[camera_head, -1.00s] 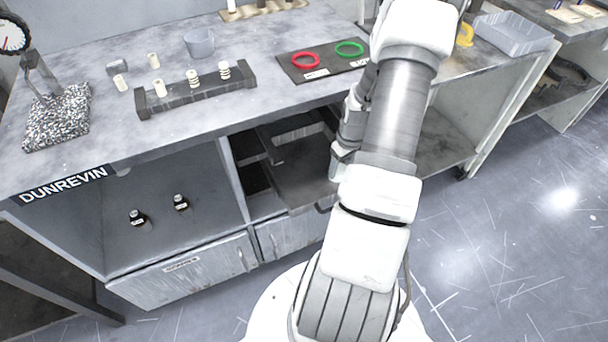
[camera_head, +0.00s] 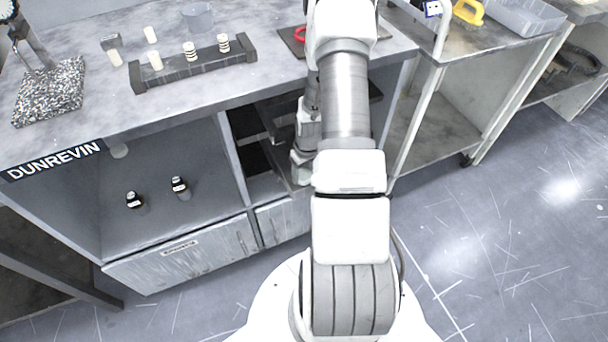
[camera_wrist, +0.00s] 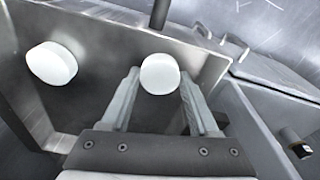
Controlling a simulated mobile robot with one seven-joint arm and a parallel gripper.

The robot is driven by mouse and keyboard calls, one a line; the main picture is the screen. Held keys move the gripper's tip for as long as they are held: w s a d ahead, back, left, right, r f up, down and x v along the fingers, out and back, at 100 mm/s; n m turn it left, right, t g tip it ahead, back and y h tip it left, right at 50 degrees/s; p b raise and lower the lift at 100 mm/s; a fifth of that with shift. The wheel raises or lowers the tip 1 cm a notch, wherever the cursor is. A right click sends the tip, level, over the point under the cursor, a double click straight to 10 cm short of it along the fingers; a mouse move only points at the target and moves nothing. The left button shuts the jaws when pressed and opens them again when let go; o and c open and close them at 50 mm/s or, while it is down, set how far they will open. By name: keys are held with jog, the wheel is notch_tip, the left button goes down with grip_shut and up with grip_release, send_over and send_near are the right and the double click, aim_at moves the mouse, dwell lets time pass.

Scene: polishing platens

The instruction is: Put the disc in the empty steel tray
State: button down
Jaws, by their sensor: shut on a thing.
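In the wrist view, my gripper (camera_wrist: 160,80) is shut on a white disc (camera_wrist: 160,73), held between its fingertips. In the head view, dark tray slots (camera_head: 253,122) show in the bench's middle bay. My arm hides my gripper and most of the trays there.
A bench top (camera_head: 90,120) with a dark rack (camera_head: 195,65) of pale cylinders is above the bay. Two small dark bottles (camera_head: 179,186) stand in the left bay; one bottle (camera_wrist: 295,142) shows in the wrist view. A cart (camera_head: 470,40) stands to the right. The floor at right is clear.

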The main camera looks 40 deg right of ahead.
aim_at(307, 178)
jog(key=shift+f, duration=0.35)
jog(key=shift+f, duration=0.15)
jog(key=shift+c, duration=0.7)
grip_release()
jog(key=shift+r, duration=0.2)
notch_tip(307, 178, up, 12)
jog(key=s+p, duration=0.1)
jog(key=p, duration=0.2)
jog(key=shift+s+p, duration=0.2)
jog(key=shift+p, duration=0.1)
jog(key=shift+r, duration=0.1)
